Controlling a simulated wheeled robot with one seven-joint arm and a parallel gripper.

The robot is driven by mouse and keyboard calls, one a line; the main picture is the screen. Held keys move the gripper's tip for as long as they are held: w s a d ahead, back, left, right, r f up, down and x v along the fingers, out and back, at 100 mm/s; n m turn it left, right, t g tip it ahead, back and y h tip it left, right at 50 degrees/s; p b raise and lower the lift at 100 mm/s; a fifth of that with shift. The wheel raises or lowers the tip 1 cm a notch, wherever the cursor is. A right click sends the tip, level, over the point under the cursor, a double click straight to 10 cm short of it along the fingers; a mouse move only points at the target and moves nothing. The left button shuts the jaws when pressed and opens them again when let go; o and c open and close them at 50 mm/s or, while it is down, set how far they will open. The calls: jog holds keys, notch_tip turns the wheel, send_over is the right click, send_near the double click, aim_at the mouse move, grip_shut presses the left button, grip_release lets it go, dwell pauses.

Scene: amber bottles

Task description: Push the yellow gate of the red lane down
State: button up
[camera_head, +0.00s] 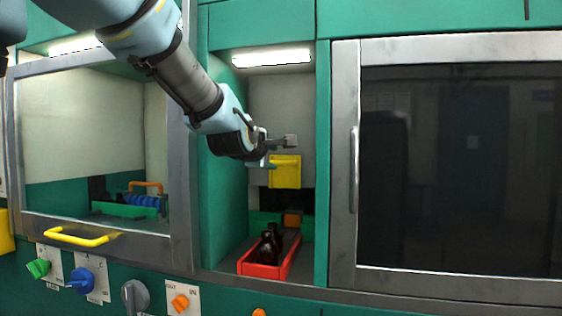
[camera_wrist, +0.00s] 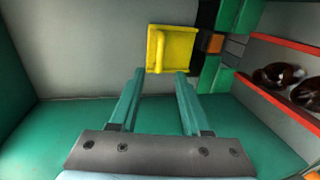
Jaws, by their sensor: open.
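The yellow gate (camera_head: 286,171) is a raised block on the back wall of the narrow middle bay, above a dark opening. My gripper (camera_head: 283,152) is inside this bay at the height of the gate. In the wrist view the gate (camera_wrist: 172,49) lies just beyond the tips of my open gripper (camera_wrist: 160,72), with nothing between the fingers. I cannot tell whether a fingertip touches the gate. The red lane (camera_head: 268,270) lies low in the bay and holds dark bottles (camera_head: 270,243); its red edge also shows in the wrist view (camera_wrist: 285,106).
Green side walls (camera_head: 228,205) close in the bay. A dark glass door (camera_head: 455,170) with a metal frame stands to the right. A left bay with a yellow handle (camera_head: 80,237) holds a green rack (camera_head: 125,210). Knobs (camera_head: 80,280) line the front below.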

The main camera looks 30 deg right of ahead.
aim_at(282, 162)
jog(key=p+x, duration=0.2)
jog(key=x, duration=0.6)
jog(key=shift+w+d+f+p, duration=0.2)
jog(key=shift+w+p, duration=0.1)
jog(key=shift+p, duration=0.1)
grip_shut()
jog(key=shift+r, duration=0.1)
dwell(0.9)
